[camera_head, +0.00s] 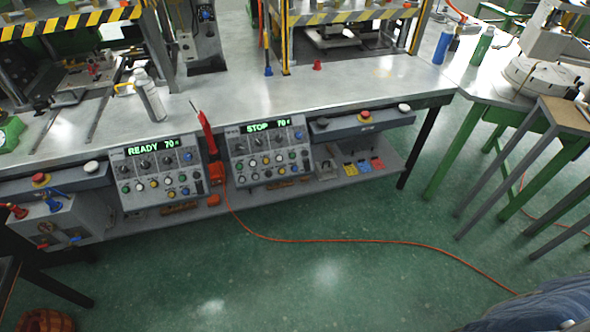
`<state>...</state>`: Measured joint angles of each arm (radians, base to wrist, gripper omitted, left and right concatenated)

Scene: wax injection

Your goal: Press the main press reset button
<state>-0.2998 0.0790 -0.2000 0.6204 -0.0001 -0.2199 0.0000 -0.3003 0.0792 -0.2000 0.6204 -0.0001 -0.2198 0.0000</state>
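Two grey control panels hang at the front of a metal workbench. The left control panel (160,176) has a green display reading "READY 70". The right control panel (268,152) has a green display reading "STOP 70". Both carry dark knobs and rows of small coloured buttons, with labels too small to read. I cannot tell which one is the main press reset button. Neither gripper is in view.
A red tool (206,130) stands between the panels; an orange cable (330,240) runs over the green floor. Presses with striped guards stand behind. A green-legged table is at right. Floor in front is mostly clear.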

